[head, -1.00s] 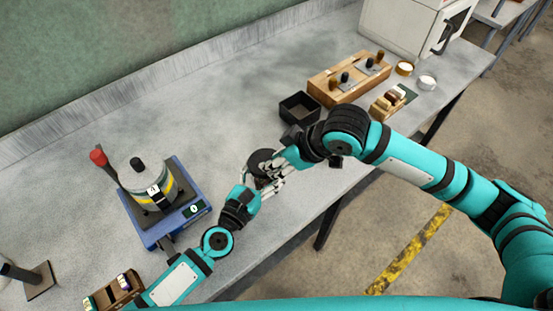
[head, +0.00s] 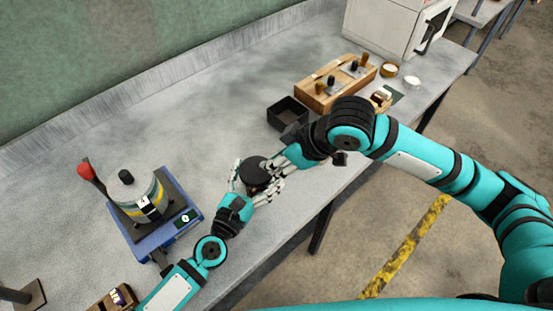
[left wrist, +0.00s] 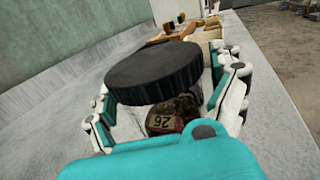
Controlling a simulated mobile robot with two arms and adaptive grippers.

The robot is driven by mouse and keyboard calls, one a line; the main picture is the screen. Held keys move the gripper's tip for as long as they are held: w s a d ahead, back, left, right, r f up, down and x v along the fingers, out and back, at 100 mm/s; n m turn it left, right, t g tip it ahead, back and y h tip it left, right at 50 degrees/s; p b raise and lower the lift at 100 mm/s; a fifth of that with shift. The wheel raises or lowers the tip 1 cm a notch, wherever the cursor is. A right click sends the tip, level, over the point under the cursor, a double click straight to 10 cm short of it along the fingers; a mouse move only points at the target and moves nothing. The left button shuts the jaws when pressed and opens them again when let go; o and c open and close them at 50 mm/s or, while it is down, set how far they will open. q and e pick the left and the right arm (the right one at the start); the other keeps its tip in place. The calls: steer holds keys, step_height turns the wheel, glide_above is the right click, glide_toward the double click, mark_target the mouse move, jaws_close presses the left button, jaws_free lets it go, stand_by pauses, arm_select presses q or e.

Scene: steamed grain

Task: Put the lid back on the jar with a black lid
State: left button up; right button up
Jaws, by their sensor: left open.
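The round black lid (head: 255,169) is at the table's front edge, between my two grippers. In the left wrist view the lid (left wrist: 155,72) appears above a jar (left wrist: 160,121) with dark contents and a red label reading 26. The lid hides the jar's top, so I cannot tell whether it is seated. My left gripper (head: 248,180) is open, its fingers spread on both sides of the jar and lid. My right gripper (head: 277,171) is at the lid's right side; its fingers overlap the left ones, and its grip is unclear.
A blue scale (head: 157,232) with a metal pot (head: 138,196) stands at left. A black open box (head: 287,112) and a wooden block with knobs (head: 334,88) lie beyond my right gripper. A small wooden rack (head: 112,300) is at bottom left. The table's back middle is clear.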

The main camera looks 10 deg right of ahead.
arm_select(q)
steer(key=v, duration=1.2)
steer(key=shift+s, duration=0.1)
steer(key=shift+d, duration=0.1)
